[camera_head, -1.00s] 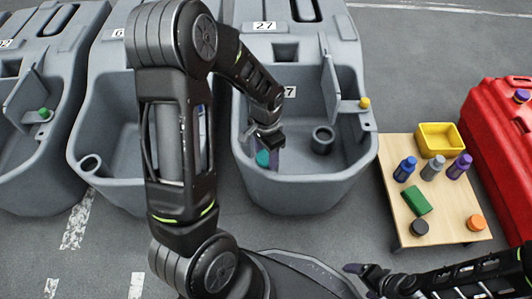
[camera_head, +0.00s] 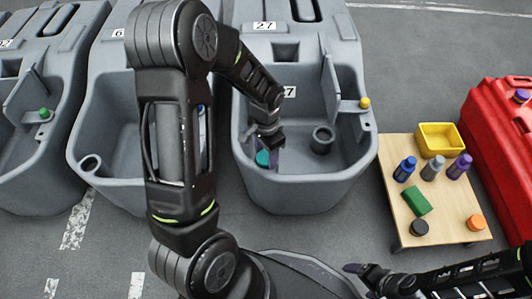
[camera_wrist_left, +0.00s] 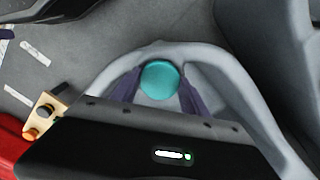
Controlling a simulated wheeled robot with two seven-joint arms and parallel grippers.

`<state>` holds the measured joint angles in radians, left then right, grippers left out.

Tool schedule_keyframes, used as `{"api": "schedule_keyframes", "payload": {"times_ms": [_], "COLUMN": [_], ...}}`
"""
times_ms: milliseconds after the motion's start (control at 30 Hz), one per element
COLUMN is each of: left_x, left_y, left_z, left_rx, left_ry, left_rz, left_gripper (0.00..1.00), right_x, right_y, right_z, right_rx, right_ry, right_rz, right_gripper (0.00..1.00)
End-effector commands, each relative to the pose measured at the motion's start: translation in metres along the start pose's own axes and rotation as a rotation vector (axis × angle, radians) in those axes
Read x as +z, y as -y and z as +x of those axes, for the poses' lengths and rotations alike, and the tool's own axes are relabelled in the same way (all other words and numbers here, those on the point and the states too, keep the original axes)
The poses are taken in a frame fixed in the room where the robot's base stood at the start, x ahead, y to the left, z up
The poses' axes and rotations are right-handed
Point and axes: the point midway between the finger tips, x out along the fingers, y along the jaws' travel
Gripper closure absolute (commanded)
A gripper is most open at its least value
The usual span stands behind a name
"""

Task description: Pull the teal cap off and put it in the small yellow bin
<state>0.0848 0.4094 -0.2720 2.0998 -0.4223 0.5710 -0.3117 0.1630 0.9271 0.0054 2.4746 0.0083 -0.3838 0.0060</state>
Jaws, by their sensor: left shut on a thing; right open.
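The teal cap (camera_head: 263,157) is at the front left part of the grey tank (camera_head: 305,196) labelled 27. My left gripper (camera_head: 266,150) reaches down into this tank and is shut on the cap. In the left wrist view the round teal cap (camera_wrist_left: 160,80) sits between the two purple-grey fingers, with the tank's rim around it. What lies under the cap is hidden. The small yellow bin (camera_head: 439,140) stands at the back of the wooden table on the right. My right gripper (camera_head: 364,279) is open and empty at the bottom, in front of the table.
The wooden table (camera_head: 448,228) also carries a blue bottle (camera_head: 405,169), a grey bottle (camera_head: 432,168), a purple bottle (camera_head: 459,166), a green block (camera_head: 417,201), a dark puck and an orange puck. A red case (camera_head: 497,135) stands right of it. More grey tanks stand left.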

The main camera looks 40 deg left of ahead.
Motion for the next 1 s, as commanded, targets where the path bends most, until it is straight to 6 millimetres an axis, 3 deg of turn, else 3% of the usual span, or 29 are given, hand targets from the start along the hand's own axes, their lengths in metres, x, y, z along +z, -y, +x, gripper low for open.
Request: {"api": "schedule_keyframes", "payload": {"times_ms": [1000], "left_x": [0.000], "left_y": [0.000], "left_z": [-0.015], "left_rx": [0.000], "left_ry": [0.000], "left_rz": [0.000], "left_gripper": [0.96], "right_x": [-0.001], "right_y": [0.005], "right_z": [-0.013], "right_rx": [0.000], "right_ry": [0.000], "right_rz": [0.000], "right_gripper": [0.15]}}
